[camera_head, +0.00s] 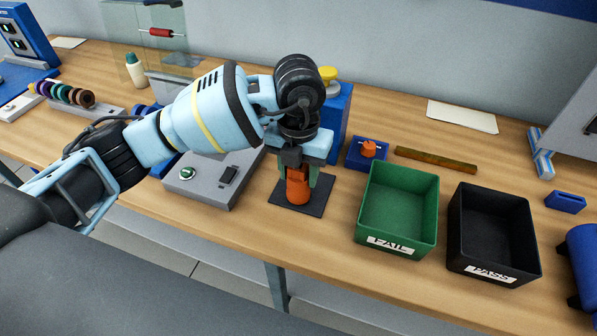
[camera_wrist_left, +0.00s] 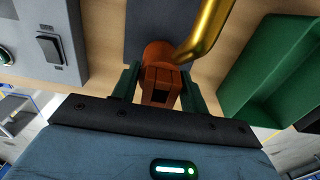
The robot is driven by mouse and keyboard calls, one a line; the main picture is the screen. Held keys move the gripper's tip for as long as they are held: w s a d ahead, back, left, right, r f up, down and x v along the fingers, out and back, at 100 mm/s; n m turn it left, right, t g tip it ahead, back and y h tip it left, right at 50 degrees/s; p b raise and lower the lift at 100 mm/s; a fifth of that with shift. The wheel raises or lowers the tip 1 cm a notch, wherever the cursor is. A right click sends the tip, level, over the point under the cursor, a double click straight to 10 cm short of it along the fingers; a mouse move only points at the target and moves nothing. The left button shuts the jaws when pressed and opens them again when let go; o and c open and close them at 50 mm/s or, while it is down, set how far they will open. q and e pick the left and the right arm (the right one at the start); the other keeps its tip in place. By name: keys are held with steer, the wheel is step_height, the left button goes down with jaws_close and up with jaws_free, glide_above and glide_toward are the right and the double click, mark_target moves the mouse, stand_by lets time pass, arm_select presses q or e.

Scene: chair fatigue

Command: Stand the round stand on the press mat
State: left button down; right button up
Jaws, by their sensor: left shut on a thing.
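The round stand (camera_head: 297,193) is an orange, upright piece with a round lower part. My left gripper (camera_head: 298,178) comes down from above and is shut on its upper part. In the left wrist view the stand (camera_wrist_left: 160,72) sits between the two green fingers (camera_wrist_left: 158,88), with a slotted top facing the camera. The press mat (camera_head: 279,194) is a dark, flat square on the bench, and the stand's foot appears over its middle. I cannot tell whether the foot touches it. The mat also shows in the left wrist view (camera_wrist_left: 138,30). My right gripper is out of view.
A grey switch box (camera_head: 212,188) stands left of the mat and a blue upright (camera_head: 337,117) behind it. The green FAIL bin (camera_head: 397,241) and black PASS bin (camera_head: 493,263) are to the right. A gold bar (camera_wrist_left: 207,32) passes close to the stand.

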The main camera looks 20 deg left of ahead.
arm_select(q)
steer(key=shift+f, duration=0.3)
steer(key=shift+f, duration=0.1)
steer(key=c, duration=0.7)
jaws_free()
steer(key=shift+f, duration=0.1)
steer(key=shift+c, duration=0.2)
step_height(320, 180, up, 12)
